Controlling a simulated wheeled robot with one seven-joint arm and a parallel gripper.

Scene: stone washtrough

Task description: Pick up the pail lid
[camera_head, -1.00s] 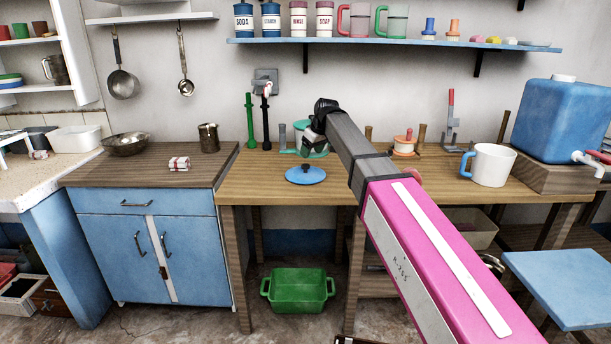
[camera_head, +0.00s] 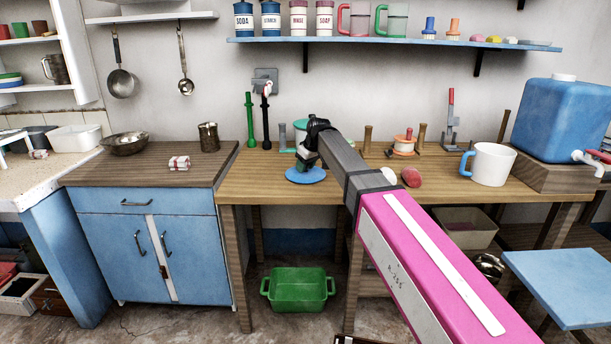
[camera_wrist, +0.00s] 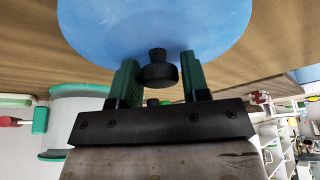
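The pail lid (camera_head: 306,177) is a round blue disc lying on the wooden table near its front edge. In the wrist view the lid (camera_wrist: 150,28) fills the top of the picture, with a black knob (camera_wrist: 159,70) at its middle. My gripper (camera_wrist: 156,75) is open, with one green finger on each side of the knob and a gap to each. In the head view my gripper (camera_head: 307,160) is just over the lid and hides its back part and knob.
A white and green pail (camera_head: 301,130) stands behind my gripper. A white mug (camera_head: 489,164) with a blue handle and a blue water tank (camera_head: 563,120) stand to the right. A blue shelf (camera_head: 395,43) hangs above. The table left of the lid is clear.

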